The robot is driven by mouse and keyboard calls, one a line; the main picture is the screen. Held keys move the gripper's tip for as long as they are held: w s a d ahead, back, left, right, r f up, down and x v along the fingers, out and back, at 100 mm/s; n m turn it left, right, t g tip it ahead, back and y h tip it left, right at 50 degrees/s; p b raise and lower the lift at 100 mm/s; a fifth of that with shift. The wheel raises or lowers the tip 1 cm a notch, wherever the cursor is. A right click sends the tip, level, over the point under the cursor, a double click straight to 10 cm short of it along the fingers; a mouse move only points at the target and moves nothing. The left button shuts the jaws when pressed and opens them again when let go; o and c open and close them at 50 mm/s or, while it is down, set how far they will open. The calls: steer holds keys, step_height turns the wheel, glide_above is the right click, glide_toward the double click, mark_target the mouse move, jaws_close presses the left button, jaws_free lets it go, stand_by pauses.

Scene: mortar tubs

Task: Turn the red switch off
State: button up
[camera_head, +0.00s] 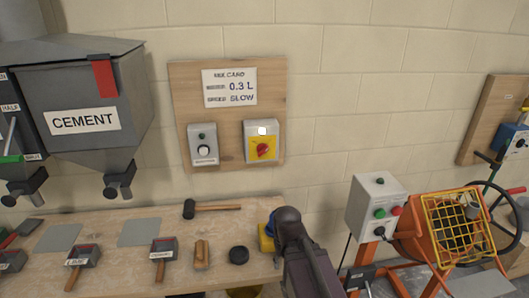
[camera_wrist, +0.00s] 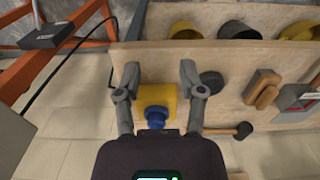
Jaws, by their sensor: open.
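The red switch (camera_head: 263,149) is a rotary knob on a yellow plate. It sits on a grey box (camera_head: 249,130) mounted on the wooden wall board, with a bright white patch above it. Its handle looks slanted. My gripper shows in the wrist view (camera_wrist: 160,72) with its two fingers spread apart and nothing held. In the head view my dark gripper and arm (camera_head: 291,222) are below and right of the switch, over the bench's right end and well apart from the switch. The fingertips are hard to make out there. The wrist view does not show the switch.
A yellow block with a blue top (camera_wrist: 157,99) appears between my fingers in the wrist view, near the bench edge. A mix card (camera_head: 229,87) hangs above the switch. A grey box with a white knob (camera_head: 203,146) is left of it. An orange mixer (camera_head: 440,240) stands right.

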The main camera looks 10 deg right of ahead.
steer(key=shift+w+d, duration=0.1)
steer(key=shift+d, duration=0.25)
steer(key=m+t+y+p, duration=0.4)
steer(key=m+t, duration=0.2)
steer(key=t, duration=0.8)
glide_toward(264, 152)
steer(key=s, duration=0.3)
steer(key=shift+s+d+r, duration=0.1)
steer(key=shift+d+r, duration=0.25)
steer(key=shift+d, duration=0.05)
steer(key=shift+f, duration=0.1)
steer(key=b+x, duration=0.1)
steer(key=x, duration=0.3)
steer(key=b+x, duration=0.1)
steer(key=x, duration=0.4)
steer(key=b+x, duration=0.2)
steer(key=x, duration=0.2)
steer(key=shift+w, duration=0.4)
jaws_close()
